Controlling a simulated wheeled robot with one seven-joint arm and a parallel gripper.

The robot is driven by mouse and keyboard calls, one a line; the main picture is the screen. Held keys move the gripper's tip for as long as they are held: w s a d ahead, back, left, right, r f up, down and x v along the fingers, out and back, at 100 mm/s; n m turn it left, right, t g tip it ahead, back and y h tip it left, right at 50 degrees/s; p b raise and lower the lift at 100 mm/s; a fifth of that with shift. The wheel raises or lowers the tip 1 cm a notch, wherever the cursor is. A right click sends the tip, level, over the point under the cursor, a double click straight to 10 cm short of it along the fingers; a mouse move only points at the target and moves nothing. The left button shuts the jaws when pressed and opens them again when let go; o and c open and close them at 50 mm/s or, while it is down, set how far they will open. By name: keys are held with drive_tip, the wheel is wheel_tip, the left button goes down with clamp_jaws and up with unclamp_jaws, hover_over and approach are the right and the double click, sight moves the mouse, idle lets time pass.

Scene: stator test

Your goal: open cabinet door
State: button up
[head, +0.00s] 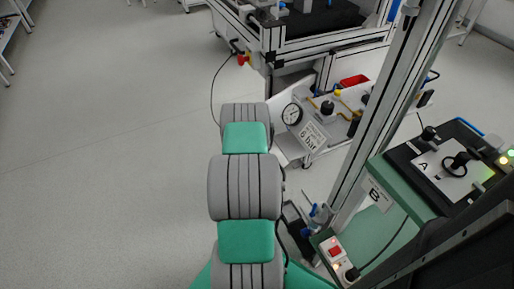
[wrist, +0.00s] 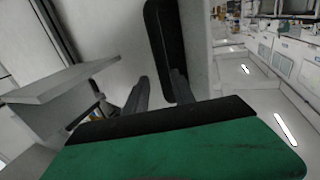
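My gripper (wrist: 158,93) shows in the wrist view as two dark grey fingers above its green and black body. The fingers stand apart with a visible gap. A black, rounded upright bar (wrist: 163,40) stands just beyond the right finger. It may be a handle on a pale upright surface (wrist: 110,30); whether it touches the finger I cannot tell. No cabinet door can be made out with certainty. In the head view my arm reaches away from me, and my gripper is hidden.
In the wrist view, a grey shelf-like panel (wrist: 60,82) juts out at left and a row of white cabinets (wrist: 285,60) stands far right. In the head view, a wheeled pressure-gauge unit (head: 318,118) and a control box (head: 440,165) are to the right. The left floor is clear.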

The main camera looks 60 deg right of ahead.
drive_tip(key=shift+o, duration=0.4)
drive_tip(key=shift+w+a+r, duration=0.1)
drive_tip(key=shift+w+r, duration=0.2)
drive_tip(key=shift+s+a+f, duration=0.1)
drive_tip(key=shift+s+a, duration=0.05)
drive_tip(key=shift+a, duration=0.1)
drive_tip(key=v, duration=0.7)
drive_tip(key=shift+p, duration=0.4)
drive_tip(key=shift+s, duration=0.1)
